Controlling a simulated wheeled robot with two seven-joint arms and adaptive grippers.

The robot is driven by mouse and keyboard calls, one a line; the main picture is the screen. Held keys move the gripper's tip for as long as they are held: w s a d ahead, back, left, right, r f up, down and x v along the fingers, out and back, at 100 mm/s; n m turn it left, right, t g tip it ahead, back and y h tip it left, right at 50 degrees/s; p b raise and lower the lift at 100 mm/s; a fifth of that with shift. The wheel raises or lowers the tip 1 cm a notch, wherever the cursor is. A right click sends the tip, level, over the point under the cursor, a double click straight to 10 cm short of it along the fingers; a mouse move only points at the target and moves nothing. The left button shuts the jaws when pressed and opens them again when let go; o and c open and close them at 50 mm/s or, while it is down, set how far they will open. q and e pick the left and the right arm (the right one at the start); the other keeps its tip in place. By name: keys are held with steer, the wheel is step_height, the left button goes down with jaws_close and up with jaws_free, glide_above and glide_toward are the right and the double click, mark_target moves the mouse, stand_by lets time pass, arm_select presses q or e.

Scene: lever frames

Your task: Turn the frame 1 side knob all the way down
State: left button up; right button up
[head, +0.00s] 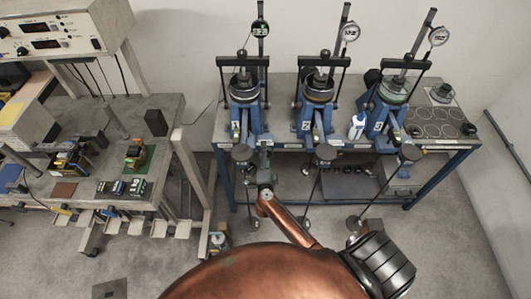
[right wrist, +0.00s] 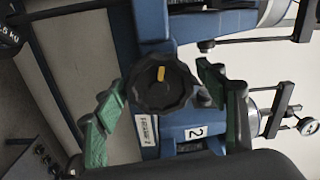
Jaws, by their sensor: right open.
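A round black knob (right wrist: 160,84) with a short yellow mark sits on a blue lever frame in the right wrist view. The mark points towards the top of that picture. My right gripper (right wrist: 157,88) is open, with one green finger on each side of the knob; I cannot tell whether either finger touches it. My left gripper is not in view.
A middle lever frame (head: 317,108) and a right lever frame (head: 385,112) stand on the same grey bench (head: 433,92). A white bottle (head: 357,127) stands between them. A cluttered side table (head: 165,106) is at the left. Weighted rods hang before the bench.

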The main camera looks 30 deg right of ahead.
steer(key=p+v, duration=0.2)
steer(key=v, duration=0.4)
steer(key=shift+f, duration=0.1)
stand_by(1.1)
